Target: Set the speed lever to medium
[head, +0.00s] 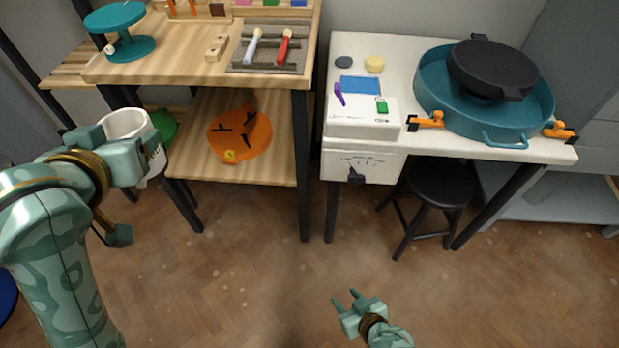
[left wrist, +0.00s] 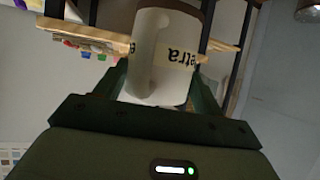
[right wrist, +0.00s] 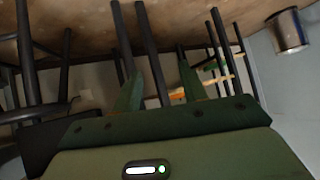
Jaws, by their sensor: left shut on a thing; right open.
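The speed lever (head: 356,175) is a black handle on the white front panel (head: 385,165) of the pottery wheel stand, below an arc of scale marks. It hangs near the lower middle of the scale; the labels are too small to read. My right gripper (head: 345,298) is open and empty, low over the floor in front of the stand, well apart from the lever. My left gripper (head: 146,153) is shut on a white cup (head: 127,124) at the left. The cup, with a lettered band, also shows between the fingers in the left wrist view (left wrist: 152,75).
A black stool (head: 440,185) stands below. A wooden shelf table (head: 190,75) is left. Open floor lies in front.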

